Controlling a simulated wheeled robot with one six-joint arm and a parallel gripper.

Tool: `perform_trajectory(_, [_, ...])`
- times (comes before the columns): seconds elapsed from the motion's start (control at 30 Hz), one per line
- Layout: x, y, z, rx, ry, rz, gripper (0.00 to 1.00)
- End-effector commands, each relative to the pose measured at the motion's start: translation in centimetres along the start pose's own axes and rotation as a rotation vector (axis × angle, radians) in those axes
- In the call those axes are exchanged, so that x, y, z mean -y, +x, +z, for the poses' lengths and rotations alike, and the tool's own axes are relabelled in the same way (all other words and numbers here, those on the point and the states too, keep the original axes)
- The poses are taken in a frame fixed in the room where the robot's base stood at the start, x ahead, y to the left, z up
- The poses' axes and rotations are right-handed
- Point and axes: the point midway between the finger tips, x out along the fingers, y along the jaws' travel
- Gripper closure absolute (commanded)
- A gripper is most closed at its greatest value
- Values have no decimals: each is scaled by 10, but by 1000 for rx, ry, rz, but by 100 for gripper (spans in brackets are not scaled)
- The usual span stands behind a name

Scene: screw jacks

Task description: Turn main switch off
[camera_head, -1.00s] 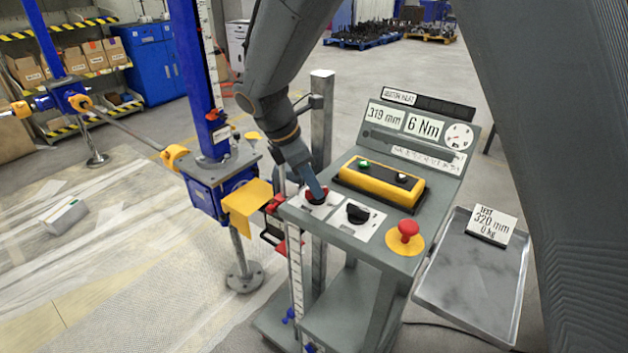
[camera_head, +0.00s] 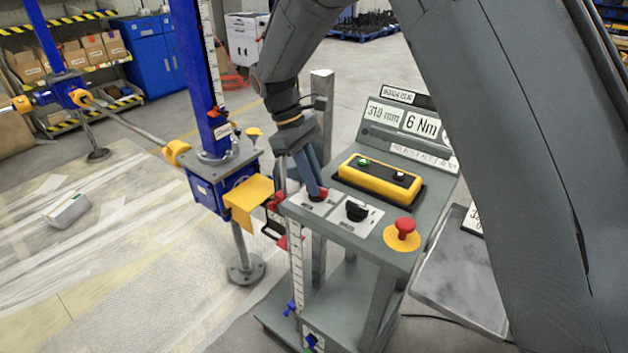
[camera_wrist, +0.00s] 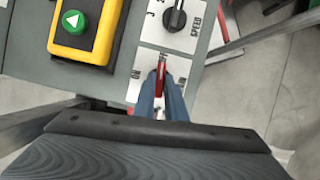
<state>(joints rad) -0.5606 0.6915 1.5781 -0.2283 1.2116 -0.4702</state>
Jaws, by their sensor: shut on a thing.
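The main switch is a small red handle on a white plate (camera_head: 309,207) at the front left of the grey control panel. My gripper (camera_head: 320,188) reaches down onto the red handle (camera_head: 322,194) with its blue fingers. In the wrist view, the fingers (camera_wrist: 162,95) are shut on the red handle (camera_wrist: 161,72), one on each side. The handle lies roughly upright in that picture, with the label "ON" to its left. The label on the right is too small to read. The fingers hide the lower part of the handle and plate.
A black speed knob (camera_head: 356,211) sits right beside the switch. A yellow box with a green button (camera_head: 380,180) is behind it, and a red emergency button (camera_head: 403,232) is at the right. A blue screw jack (camera_head: 222,190) stands close on the left.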

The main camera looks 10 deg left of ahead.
Motion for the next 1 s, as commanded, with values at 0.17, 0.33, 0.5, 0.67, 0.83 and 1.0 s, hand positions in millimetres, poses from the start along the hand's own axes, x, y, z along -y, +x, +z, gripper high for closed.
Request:
perform_trajectory(0.17, [0,1,2,7,69,-32,100])
perform_trajectory(0.33, [0,1,2,8,103,-46,100])
perform_trajectory(0.5, [0,1,3,8,115,-51,100])
perform_trajectory(0.67, [0,1,3,8,116,-52,100])
perform_trajectory(0.83, [0,2,3,9,116,-52,87])
perform_trajectory(1.0, [0,1,2,6,115,-50,70])
